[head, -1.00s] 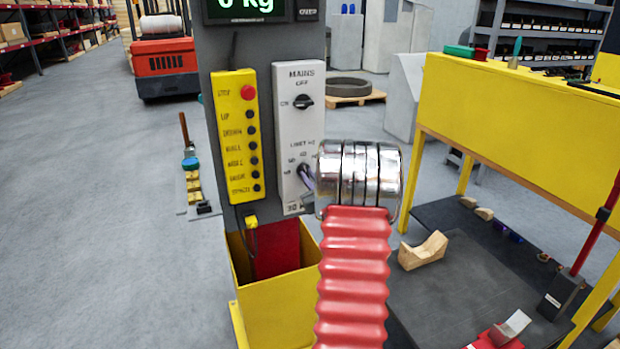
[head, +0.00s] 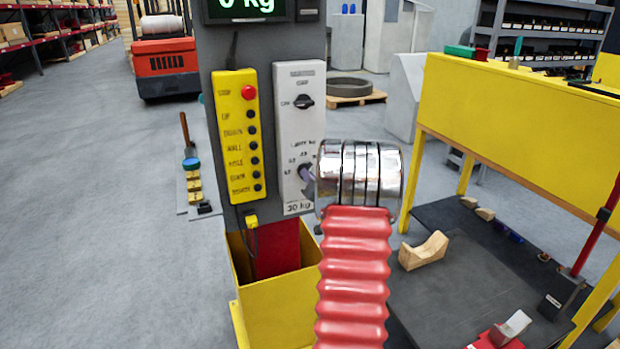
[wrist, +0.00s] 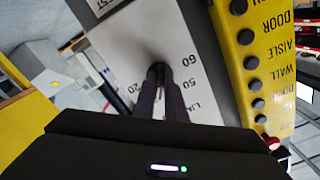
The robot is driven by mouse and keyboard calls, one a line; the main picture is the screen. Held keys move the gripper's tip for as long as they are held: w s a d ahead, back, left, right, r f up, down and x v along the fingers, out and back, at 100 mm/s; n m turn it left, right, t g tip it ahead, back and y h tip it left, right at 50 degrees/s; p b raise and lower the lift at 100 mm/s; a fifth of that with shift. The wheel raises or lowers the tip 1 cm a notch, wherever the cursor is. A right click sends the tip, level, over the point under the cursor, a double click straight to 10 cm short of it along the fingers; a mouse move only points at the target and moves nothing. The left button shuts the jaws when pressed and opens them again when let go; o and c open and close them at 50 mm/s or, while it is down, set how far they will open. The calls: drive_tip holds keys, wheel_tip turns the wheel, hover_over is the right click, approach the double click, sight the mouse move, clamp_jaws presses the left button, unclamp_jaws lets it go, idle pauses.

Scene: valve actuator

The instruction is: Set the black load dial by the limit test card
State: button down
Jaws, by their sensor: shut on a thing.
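The white panel (head: 302,130) stands upright on the grey column. Its lower control, the black load dial, is mostly hidden by my gripper (head: 307,178) in the head view. In the wrist view the dial (wrist: 158,68) shows at the tips of my gripper (wrist: 158,82), whose two dark fingers are shut on it. Scale marks 20, 50 and 60 show around it; the dial's pointer is hidden. The limit test card (head: 298,208) is at the panel's foot and seems to read 30 kg. Its edge also shows in the wrist view (wrist: 100,6).
A yellow button box (head: 238,135) hangs close left of the panel. A display (head: 250,8) reading 0 kg is above. A yellow bin (head: 270,310) stands below, and a yellow-framed bench (head: 510,120) is at right.

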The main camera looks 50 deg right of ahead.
drive_tip(key=shift+s+f+m, duration=0.15)
drive_tip(key=shift+f+m, duration=0.05)
drive_tip(key=shift+m, duration=0.5)
drive_tip(key=shift+d, duration=0.1)
drive_tip(key=c, duration=2)
unclamp_jaws()
drive_tip(key=shift+c, duration=0.2)
drive_tip(key=shift+o, duration=1.2)
drive_tip(key=shift+r, duration=0.15)
drive_tip(key=v, duration=1.3)
drive_tip(key=shift+s+a, duration=0.25)
drive_tip(key=shift+s, duration=0.05)
